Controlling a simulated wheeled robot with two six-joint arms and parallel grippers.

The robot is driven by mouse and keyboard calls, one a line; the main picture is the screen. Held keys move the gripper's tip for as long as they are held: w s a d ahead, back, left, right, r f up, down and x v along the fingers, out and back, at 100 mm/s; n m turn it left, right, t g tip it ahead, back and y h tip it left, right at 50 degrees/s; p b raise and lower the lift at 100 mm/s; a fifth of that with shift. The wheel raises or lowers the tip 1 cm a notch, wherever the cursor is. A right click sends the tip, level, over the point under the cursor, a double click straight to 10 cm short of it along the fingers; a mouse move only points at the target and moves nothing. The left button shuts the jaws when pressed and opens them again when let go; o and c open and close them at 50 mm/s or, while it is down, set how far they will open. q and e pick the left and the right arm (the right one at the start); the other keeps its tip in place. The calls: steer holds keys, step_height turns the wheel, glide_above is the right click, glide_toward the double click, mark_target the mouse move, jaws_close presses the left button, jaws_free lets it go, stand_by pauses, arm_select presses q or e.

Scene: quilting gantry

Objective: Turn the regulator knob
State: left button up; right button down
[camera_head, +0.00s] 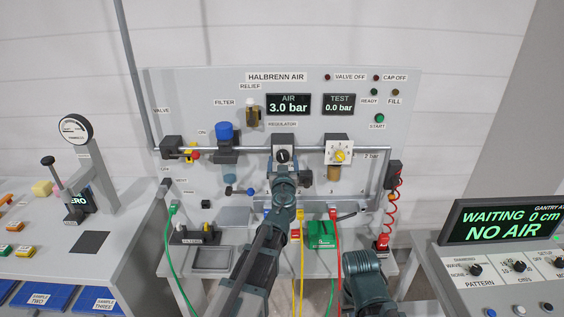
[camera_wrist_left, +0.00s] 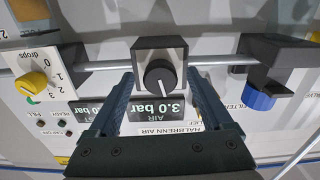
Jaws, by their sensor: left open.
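The regulator knob (camera_head: 283,156) is a round black knob with a white pointer line, on a dark block on the upright panel. In the left wrist view the knob (camera_wrist_left: 160,77) faces the camera. My left gripper (camera_head: 283,173) is in front of it and just below it in the head view. In the left wrist view my left gripper (camera_wrist_left: 159,82) is open and empty, with one finger on each side of the knob. I cannot tell whether the fingers touch it. The AIR display (camera_head: 288,104) above reads 3.0 bar. My right gripper is not visible.
A pipe (camera_head: 370,149) runs across the panel. A blue-capped filter (camera_head: 224,132) is left of the knob and a yellow dial (camera_head: 340,156) right. Red, yellow and green hoses hang below. A gantry display (camera_head: 507,222) at right reads NO AIR.

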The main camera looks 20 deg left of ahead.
arm_select(q)
steer(key=shift+c, duration=0.3)
jaws_close()
